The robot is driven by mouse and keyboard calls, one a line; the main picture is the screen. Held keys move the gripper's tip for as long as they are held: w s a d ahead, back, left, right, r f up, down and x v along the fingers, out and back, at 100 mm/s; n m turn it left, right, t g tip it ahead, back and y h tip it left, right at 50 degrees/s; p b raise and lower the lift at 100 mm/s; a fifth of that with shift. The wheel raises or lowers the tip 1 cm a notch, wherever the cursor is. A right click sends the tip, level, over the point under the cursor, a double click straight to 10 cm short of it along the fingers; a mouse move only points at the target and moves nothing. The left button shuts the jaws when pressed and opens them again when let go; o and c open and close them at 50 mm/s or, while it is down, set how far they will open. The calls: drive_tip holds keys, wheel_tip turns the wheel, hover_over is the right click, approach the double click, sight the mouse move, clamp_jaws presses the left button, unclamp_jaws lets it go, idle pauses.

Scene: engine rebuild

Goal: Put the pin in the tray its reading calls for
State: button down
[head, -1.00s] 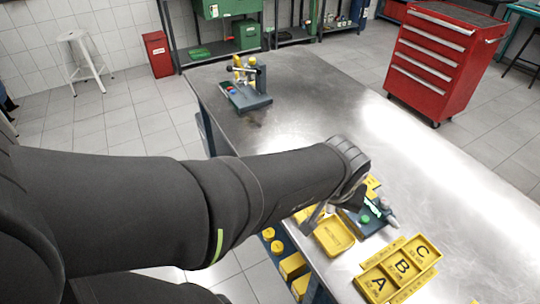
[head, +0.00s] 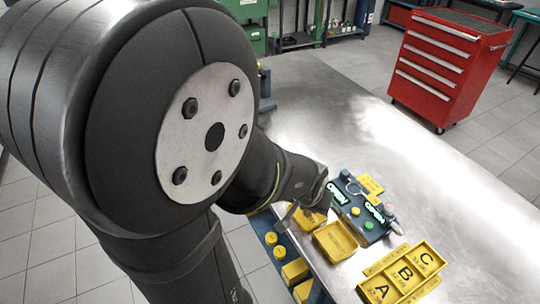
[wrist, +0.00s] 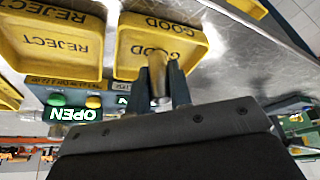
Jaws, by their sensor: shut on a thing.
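My gripper (wrist: 158,82) is shut on a short metal pin (wrist: 158,72). In the wrist view the pin overlaps the near edge of the yellow GOOD tray (wrist: 124,42); I cannot tell its height above it. The yellow REJECT tray (wrist: 57,73) is left of it. Both look empty where visible. In the head view a yellow tray (head: 335,242) lies by the table edge, its label unreadable. A yellow tray (head: 395,292) has compartments A, B and C, with small unreadable print. The dark gauge station (head: 371,229) shows lit green OPEN displays; the pin's reading is not visible.
Yellow containers (head: 294,271) stand below the table's left edge. The metal table (head: 390,150) is clear behind the station. A red tool cabinet (head: 440,65) stands beyond it. My arm covers much of the head view.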

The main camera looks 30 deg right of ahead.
drive_tip(key=shift+f, duration=0.3)
drive_tip(key=c, duration=1.3)
unclamp_jaws()
drive_tip(key=shift+r, duration=0.1)
drive_tip(key=v, duration=1.2)
drive_tip(key=shift+x, duration=6.05)
drive_tip(key=shift+r, duration=0.1)
